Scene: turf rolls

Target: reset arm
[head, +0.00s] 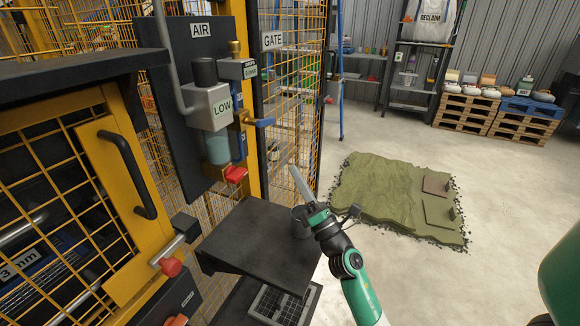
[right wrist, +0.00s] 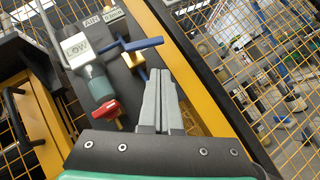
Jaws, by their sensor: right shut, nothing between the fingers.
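My right gripper (head: 298,184) points up and left, above the dark shelf in front of the AIR panel. In the right wrist view its grey fingers (right wrist: 160,98) lie together with nothing between them. It is apart from the panel's parts. The AIR panel (head: 190,50) carries a grey LOW unit (head: 208,106), a blue-handled valve (head: 262,122) and a red knob (head: 236,174). The blue handle (right wrist: 142,44) and red knob (right wrist: 106,109) also show in the right wrist view, left of the fingers. My left gripper is not in view.
A dark shelf (head: 250,232) juts out below the panel. A yellow mesh cage door (head: 112,180) with a black handle stands at the left. Green turf (head: 380,190) lies on the floor, with pallets (head: 468,112) behind. The floor at right is mostly clear.

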